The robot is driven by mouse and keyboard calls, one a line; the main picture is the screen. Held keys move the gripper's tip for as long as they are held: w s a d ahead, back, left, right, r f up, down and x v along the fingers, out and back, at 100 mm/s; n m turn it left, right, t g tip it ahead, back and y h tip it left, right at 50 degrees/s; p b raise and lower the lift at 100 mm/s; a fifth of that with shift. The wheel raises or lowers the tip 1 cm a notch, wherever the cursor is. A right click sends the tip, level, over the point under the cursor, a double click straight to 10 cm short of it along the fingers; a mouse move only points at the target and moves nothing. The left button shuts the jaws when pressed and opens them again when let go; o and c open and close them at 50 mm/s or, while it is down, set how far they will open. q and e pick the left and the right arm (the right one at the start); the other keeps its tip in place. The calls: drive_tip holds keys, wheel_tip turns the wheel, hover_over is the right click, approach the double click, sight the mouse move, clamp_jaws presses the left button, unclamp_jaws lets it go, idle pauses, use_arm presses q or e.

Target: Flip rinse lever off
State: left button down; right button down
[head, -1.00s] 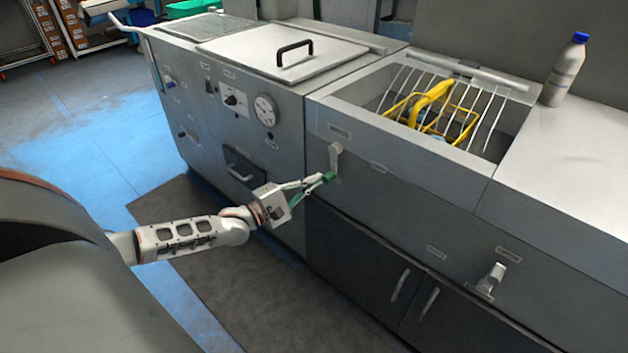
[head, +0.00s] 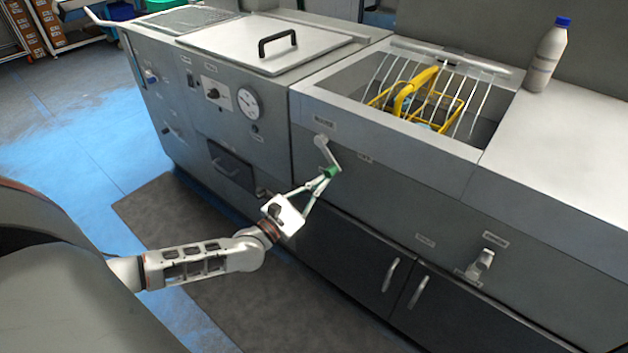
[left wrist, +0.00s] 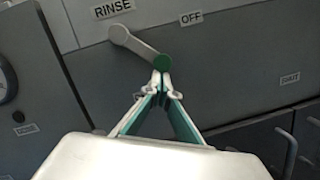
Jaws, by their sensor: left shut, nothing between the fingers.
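The rinse lever (head: 324,152) is a grey handle with a green end on the machine's front panel. It slants down and to the right from its pivot; the left wrist view shows it too (left wrist: 140,47). There the RINSE label (left wrist: 113,8) is above the pivot and the OFF label (left wrist: 191,18) is up and right of the green end. My left gripper (head: 326,180) is shut and empty, its fingertips (left wrist: 162,80) right at the green end, apparently touching it. My right gripper is out of view.
A second lever (head: 480,264) sits lower right on the same front. Cupboard doors with handles (head: 391,274) are below. Above, a sink holds a yellow rack (head: 403,98); a white bottle (head: 546,58) stands on the right counter. A dark mat (head: 200,250) covers the floor in front.

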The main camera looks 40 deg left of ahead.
use_arm(q)
drive_tip(key=d+r+n+y+p, duration=0.1)
drive_tip(key=d+r+n+y, duration=0.2)
drive_tip(key=n, duration=0.8)
wheel_tip(320, 180, up, 3)
drive_tip(key=shift+s+d+n+t+y, duration=0.2)
drive_tip(key=shift+d+n+t+y, duration=0.15)
drive_tip(key=shift+d, duration=0.6)
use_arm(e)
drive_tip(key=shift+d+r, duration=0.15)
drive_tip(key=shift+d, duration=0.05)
use_arm(q)
drive_tip(key=shift+y, duration=0.25)
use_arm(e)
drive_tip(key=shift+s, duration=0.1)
